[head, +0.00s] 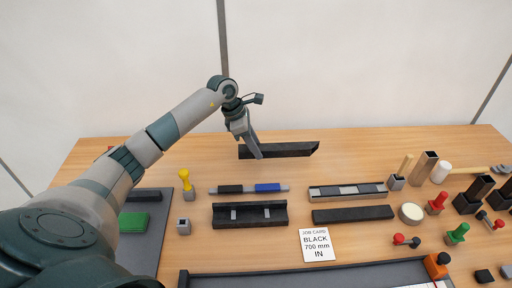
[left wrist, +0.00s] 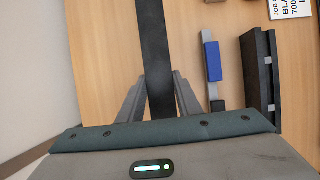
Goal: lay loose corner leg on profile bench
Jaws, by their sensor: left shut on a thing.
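A long black profile with a slanted right end, which looks like the loose corner leg (head: 285,149), is near the back edge of the table. My left gripper (head: 258,154) is shut on it near its left part. In the left wrist view the black leg (left wrist: 153,50) runs between the two fingers (left wrist: 160,95). I cannot tell whether it touches the table. A black channel-like rest with two grey pads, perhaps the profile bench (head: 250,222), stands nearer the front; it shows in part in the left wrist view (left wrist: 260,75). My right gripper is not in view.
A black-and-blue bar (head: 268,188) lies between leg and rest. A grey slotted rail (head: 347,191), a black bar (head: 352,214) and a job card (head: 317,244) reading "BLACK 700 mm IN" lie right. Stamps and blocks crowd the right side. A yellow-handled tool (head: 185,180) stands left.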

